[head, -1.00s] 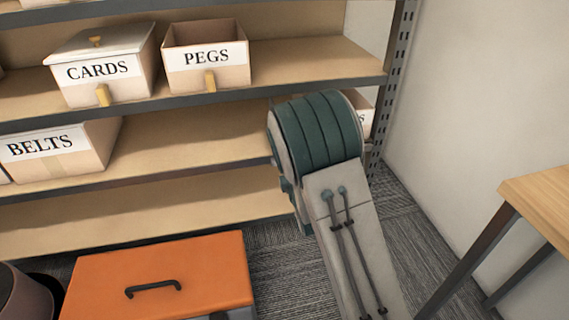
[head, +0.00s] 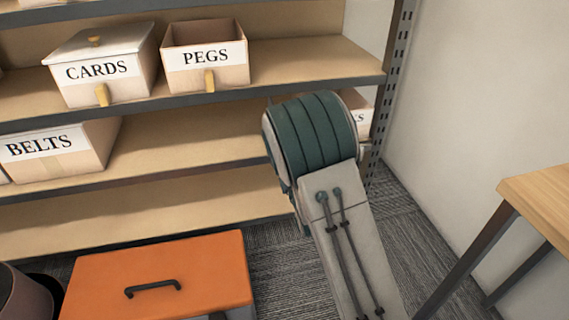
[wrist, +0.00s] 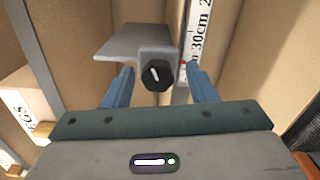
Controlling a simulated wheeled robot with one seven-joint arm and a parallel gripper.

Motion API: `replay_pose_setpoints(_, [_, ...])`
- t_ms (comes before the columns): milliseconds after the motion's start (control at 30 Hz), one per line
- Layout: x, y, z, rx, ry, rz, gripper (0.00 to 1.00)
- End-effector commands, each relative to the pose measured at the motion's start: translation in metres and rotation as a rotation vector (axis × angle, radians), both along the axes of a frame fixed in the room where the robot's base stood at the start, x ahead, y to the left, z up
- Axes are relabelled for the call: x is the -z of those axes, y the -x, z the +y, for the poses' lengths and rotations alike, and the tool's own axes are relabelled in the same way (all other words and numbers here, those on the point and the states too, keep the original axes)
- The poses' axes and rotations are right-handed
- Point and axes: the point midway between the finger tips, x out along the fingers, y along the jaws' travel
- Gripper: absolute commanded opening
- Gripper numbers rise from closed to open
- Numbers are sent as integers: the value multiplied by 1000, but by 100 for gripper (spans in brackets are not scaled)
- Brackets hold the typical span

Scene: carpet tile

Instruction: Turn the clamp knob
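The clamp knob (wrist: 157,75) is a black, many-sided knob with a white line mark, seen face on in the wrist view. It sits on a grey metal clamp with a flat plate (wrist: 125,42). Behind it to the right is an upright white scale (wrist: 199,32) marked 30cm. My gripper (wrist: 160,68) is open, its two blue fingers on either side of the knob, with a visible gap on each side. How deep the fingertips reach alongside the knob is hard to tell. In the head view my arm hides the gripper, knob and clamp.
The shelf unit holds bins labelled CARDS (head: 100,65), PEGS (head: 206,55) and BELTS (head: 60,148). Another bin (head: 357,113) is partly behind my arm. An orange box (head: 160,272) stands on the carpet; a wooden table (head: 540,200) is at right.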

Motion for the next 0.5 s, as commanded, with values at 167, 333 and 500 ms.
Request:
replay_pose_setpoints(167, [-1, 1, 2, -3, -2, -2, 52])
replay_pose_setpoints(333, [-3, 17, -2, -5, -1, 0, 52])
replay_pose_setpoints(500, [-3, 50, -12, -3, 0, 3, 52])
